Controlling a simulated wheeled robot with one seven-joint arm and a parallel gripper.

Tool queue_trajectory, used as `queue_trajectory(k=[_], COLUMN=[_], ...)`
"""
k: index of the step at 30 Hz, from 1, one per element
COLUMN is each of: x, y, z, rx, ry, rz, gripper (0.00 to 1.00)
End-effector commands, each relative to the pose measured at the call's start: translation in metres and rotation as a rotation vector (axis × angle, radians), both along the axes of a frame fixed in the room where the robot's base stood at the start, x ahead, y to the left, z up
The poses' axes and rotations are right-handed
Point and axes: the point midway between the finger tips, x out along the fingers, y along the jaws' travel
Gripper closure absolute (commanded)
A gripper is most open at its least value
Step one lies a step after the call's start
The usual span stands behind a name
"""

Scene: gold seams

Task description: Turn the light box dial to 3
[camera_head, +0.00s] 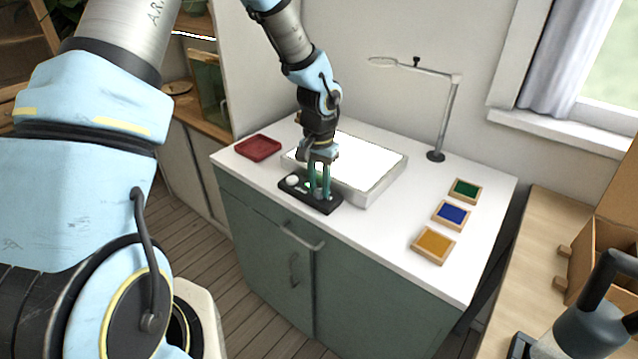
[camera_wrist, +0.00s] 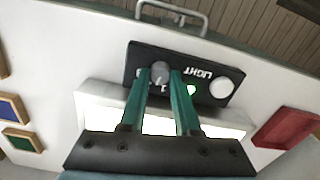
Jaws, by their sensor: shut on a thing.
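The light box (camera_head: 372,189) is a white slab with a lit top on the white table. Its black control panel (camera_head: 325,207) lies along the front edge, and in the wrist view the panel (camera_wrist: 138,58) reads "LIGHT". The grey dial (camera_wrist: 159,70) sits between the tips of my gripper (camera_wrist: 162,72), which is shut on it. In the head view my gripper (camera_head: 319,190) points down onto the panel and hides the dial. A white round knob (camera_wrist: 221,88) and a small green light (camera_wrist: 191,90) are on the panel. The dial's setting is hard to read.
A red tray (camera_head: 258,148) stands left of the light box. A magnifier lamp (camera_head: 436,155) stands behind it. Green (camera_head: 465,190), blue (camera_head: 451,214) and yellow (camera_head: 433,245) trays lie to the right. The table front right of the panel is clear.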

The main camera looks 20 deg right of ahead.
Motion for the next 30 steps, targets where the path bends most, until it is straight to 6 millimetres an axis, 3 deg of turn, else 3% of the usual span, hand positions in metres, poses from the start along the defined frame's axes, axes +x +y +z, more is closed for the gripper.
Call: queue_trajectory(k=[30], x=[-0.0018], y=[-0.0006], z=[0.0016], rx=[0.000], ry=[-0.001], rz=[-0.896], gripper=[1.00])
